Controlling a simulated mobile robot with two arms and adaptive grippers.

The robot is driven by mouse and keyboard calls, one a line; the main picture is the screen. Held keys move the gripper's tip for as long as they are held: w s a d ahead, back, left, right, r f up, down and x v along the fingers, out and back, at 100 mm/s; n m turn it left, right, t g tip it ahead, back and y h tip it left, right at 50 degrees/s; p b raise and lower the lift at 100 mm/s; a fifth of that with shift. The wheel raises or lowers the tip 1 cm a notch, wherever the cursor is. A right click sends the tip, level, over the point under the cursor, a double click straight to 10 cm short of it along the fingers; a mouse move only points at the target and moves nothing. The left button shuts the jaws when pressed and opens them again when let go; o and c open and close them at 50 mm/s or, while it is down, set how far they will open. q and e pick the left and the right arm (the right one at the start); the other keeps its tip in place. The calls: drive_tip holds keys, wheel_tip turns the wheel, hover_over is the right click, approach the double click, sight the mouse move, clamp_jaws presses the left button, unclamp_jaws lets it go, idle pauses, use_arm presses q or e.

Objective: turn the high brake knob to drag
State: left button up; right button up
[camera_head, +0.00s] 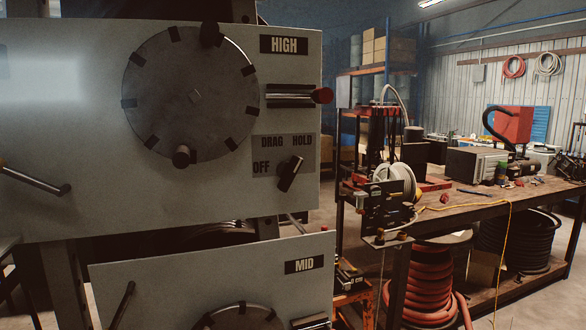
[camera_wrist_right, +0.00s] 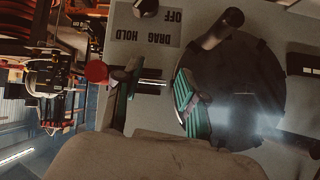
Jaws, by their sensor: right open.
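The high brake knob (camera_head: 290,174) is a dark knob on the HIGH panel, below the DRAG and HOLD labels and right of OFF. It sits tilted, with its upper end leaning right toward HOLD. In the right wrist view the knob (camera_wrist_right: 146,7) is cut by the top edge, and its label plate (camera_wrist_right: 148,27) appears upside down. My right gripper (camera_wrist_right: 158,95) is open, with green-padded fingers spread in front of the panel, apart from the knob. The red-tipped lever (camera_wrist_right: 96,71) is close to its left finger. My left gripper is in neither view.
The HIGH panel (camera_head: 60,130) carries a large round wheel (camera_head: 192,95) and a red-tipped lever (camera_head: 321,95) above the knob. The MID panel (camera_head: 200,280) stands lower. A cluttered workbench (camera_head: 480,205) with hose coils beneath is at the right.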

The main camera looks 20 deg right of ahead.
drive_tip(key=s+r+m+t, duration=0.1)
drive_tip(key=s+r+t, duration=0.1)
drive_tip(key=r, duration=0.9)
drive_tip(key=s+r+m+t, duration=0.1)
drive_tip(key=s+r+t, duration=0.15)
drive_tip(key=r, duration=0.85)
drive_tip(key=m+t+p, duration=0.2)
drive_tip(key=t+p, duration=0.1)
drive_tip(key=p, duration=0.1)
approach(294, 173)
drive_tip(key=w+p, duration=0.8)
drive_tip(key=w, duration=0.3)
drive_tip(key=shift+a+p, duration=0.15)
drive_tip(key=shift+p, duration=0.2)
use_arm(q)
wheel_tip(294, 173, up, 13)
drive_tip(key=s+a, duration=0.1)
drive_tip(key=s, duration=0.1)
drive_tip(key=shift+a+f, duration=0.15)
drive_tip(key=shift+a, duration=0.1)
use_arm(e)
drive_tip(key=shift+s, duration=0.1)
clamp_jaws()
